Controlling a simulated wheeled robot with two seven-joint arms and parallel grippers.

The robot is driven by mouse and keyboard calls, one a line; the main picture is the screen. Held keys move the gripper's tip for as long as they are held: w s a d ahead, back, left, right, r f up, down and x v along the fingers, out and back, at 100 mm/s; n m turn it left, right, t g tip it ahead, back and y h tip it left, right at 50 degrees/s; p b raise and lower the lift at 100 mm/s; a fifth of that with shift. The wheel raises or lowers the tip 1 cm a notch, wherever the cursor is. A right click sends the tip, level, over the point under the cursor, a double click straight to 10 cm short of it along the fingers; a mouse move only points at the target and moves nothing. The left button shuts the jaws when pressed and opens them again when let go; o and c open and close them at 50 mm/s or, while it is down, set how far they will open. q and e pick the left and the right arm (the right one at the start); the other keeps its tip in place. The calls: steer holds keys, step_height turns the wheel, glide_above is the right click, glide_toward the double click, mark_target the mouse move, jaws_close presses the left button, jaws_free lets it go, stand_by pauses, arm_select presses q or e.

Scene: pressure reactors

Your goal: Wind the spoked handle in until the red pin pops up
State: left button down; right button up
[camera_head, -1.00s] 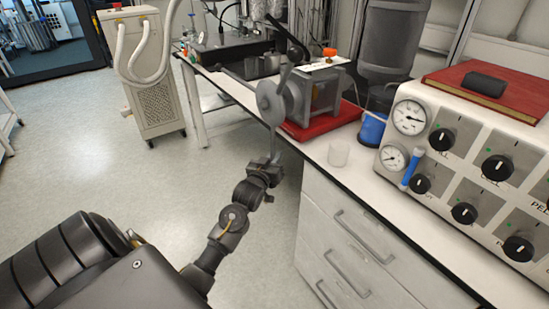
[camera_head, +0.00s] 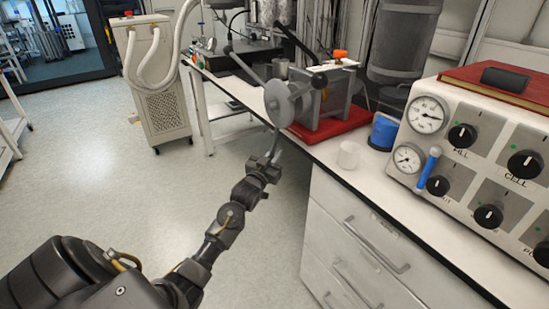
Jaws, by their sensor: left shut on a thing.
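The spoked handle (camera_head: 279,104) has a round grey hub on the near-left side of a grey block-shaped device (camera_head: 332,102). One spoke points up and left to a dark knob, and another points right to a dark knob (camera_head: 319,80). A third spoke points down to my left gripper (camera_head: 271,160), which is shut on its lower end, beside the bench's edge. An orange-red cap shows on top of the device (camera_head: 340,54). I cannot make out the red pin for certain. My right gripper is out of view.
The device stands on a red base (camera_head: 330,124) on the white bench. A white cup (camera_head: 349,155), a blue container (camera_head: 384,131) and a gauge panel (camera_head: 480,140) stand to the right. Drawers (camera_head: 360,250) are below. Open floor (camera_head: 130,195) lies left.

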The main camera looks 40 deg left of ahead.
arm_select(q)
steer(key=shift+a+r, duration=0.15)
steer(key=c, duration=1.4)
jaws_free()
steer(key=shift+s+f, duration=0.25)
steer(key=shift+s, duration=0.05)
steer(key=v, duration=1)
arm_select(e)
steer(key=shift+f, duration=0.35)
arm_select(q)
steer(key=shift+r, duration=0.1)
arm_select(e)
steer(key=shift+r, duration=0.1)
